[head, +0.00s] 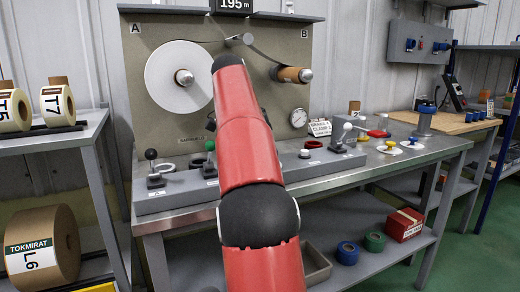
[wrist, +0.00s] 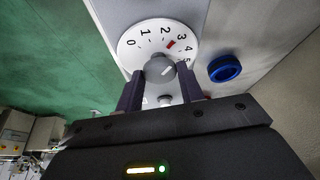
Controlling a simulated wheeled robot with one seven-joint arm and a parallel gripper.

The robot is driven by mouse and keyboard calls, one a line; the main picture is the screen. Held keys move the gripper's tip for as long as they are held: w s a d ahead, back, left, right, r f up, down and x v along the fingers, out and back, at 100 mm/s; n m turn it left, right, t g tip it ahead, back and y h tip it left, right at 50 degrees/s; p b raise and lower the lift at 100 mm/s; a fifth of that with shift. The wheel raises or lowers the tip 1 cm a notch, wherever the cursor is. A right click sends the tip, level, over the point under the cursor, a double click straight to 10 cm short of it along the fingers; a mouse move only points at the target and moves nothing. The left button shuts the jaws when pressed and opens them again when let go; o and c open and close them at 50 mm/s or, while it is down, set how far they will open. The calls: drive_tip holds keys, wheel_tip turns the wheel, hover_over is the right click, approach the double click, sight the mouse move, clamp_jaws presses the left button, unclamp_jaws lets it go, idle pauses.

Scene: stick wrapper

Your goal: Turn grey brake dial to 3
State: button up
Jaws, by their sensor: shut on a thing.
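The grey brake dial's round knob (wrist: 160,68) sits at the middle of a white scale disc (wrist: 133,55) in the wrist view. The scale carries numbers from 0 to 5. A red mark (wrist: 170,44) lies between the 2 and the 3. My gripper (wrist: 159,84) is shut on the knob, one dark finger on each side. The lower part of the disc is partly hidden by the fingers. In the head view my red arm covers the middle of the bench, and neither the gripper nor the dial can be made out.
A blue ring (wrist: 224,68) is right of the dial in the wrist view. In the head view, a white reel (head: 170,70) hangs on the backboard (head: 225,110). Levers, including a green-knobbed one (head: 209,147), stand on the bench's grey base. A shelf (head: 60,138) with rolls is at left.

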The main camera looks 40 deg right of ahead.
drive_tip(key=shift+w+m, duration=0.1)
drive_tip(key=shift+m, duration=0.5)
drive_tip(key=shift+m+g, duration=0.3)
drive_tip(key=o, duration=1)
drive_tip(key=shift+r, duration=0.1)
